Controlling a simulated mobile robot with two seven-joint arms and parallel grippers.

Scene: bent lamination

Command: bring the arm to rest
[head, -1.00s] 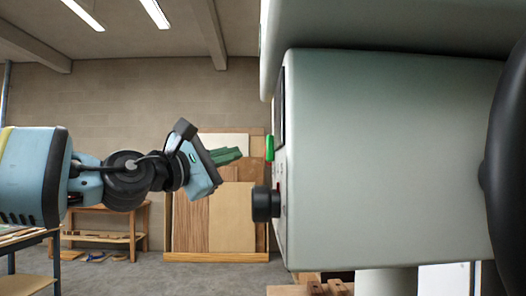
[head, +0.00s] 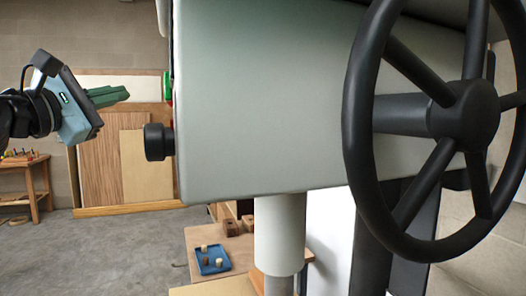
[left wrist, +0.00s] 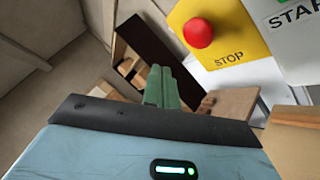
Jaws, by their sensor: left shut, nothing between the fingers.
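My left gripper (head: 124,94) has green fingers and is shut with nothing between them. In the head view it is at the upper left, pointing right towards the front edge of a large grey-green machine housing (head: 260,100), with a gap between them. In the left wrist view the shut fingers (left wrist: 162,88) show at the middle. Beyond them are a red STOP button (left wrist: 198,33) on a yellow plate and part of a START label (left wrist: 292,14). My right gripper is not in view.
A black handwheel (head: 480,115) stands out at the right. A black knob (head: 157,142) juts from the housing below my gripper. A blue tray (head: 210,262) with small wooden pieces lies low at the middle. Wood panels (head: 100,165) lean on the back wall. The floor at lower left is clear.

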